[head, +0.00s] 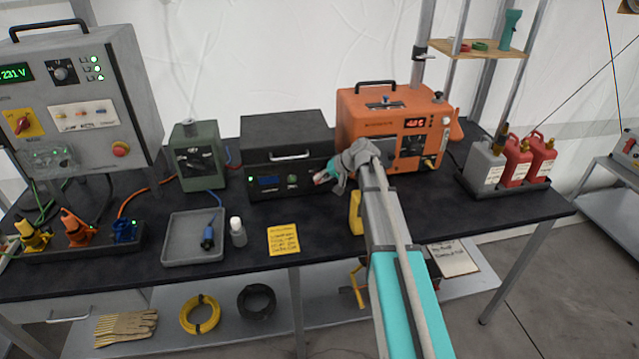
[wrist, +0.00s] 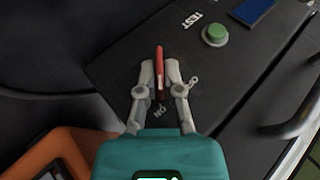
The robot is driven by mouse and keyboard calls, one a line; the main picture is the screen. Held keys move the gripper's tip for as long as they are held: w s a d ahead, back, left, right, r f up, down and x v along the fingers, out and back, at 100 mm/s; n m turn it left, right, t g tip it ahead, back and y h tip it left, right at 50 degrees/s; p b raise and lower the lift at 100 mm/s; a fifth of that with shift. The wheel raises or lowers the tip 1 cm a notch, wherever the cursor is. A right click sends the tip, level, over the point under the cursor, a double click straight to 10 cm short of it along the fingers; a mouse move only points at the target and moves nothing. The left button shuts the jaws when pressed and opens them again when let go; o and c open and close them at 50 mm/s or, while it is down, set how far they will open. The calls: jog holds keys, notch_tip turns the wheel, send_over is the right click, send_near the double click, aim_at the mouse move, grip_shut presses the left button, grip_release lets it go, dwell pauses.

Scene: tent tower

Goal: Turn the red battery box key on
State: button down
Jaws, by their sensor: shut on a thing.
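The red key (wrist: 159,62) stands up from the front face of the black battery box (wrist: 120,50) in the wrist view. The fingertips of my gripper (wrist: 159,75) lie on both sides of the key and are shut on it. An upside-down white "ON" marking (wrist: 160,112) shows between the fingers. In the head view the black battery box (head: 262,178) stands at the middle of the bench, and my gripper (head: 328,174) is at the right end of its front. My arm and the fingers hide most of the key there.
A green button (wrist: 215,34), a "TEST" label and a blue display (wrist: 252,10) share the box's face. The orange unit (head: 360,125) stands close on the right. A grey tray (head: 193,256), a small bottle (head: 238,232) and a yellow note (head: 284,240) lie in front.

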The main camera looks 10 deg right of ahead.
jog(key=shift+s+y, duration=0.1)
jog(key=shift+y, duration=0.2)
jog(key=c, duration=0.8)
grip_release()
jog(key=s+a+g+h, duration=0.1)
jog(key=s, duration=0.4)
jog(key=s+a+f+g+h+p, duration=0.1)
jog(key=s, duration=0.3)
jog(key=s+n+h+p, duration=0.1)
jog(key=s, duration=0.4)
jog(key=shift+s+a+f+g+h, duration=0.3)
jog(key=shift+s+a+f+g, duration=0.05)
jog(key=shift+a+g, duration=0.05)
jog(key=s+d+g+h+p, duration=0.2)
jog(key=s+h, duration=0.3)
jog(key=s, duration=0.9)
jog(key=shift+s+r+n+p, duration=0.25)
jog(key=shift+n+p, duration=0.15)
jog(key=shift+p, duration=0.1)
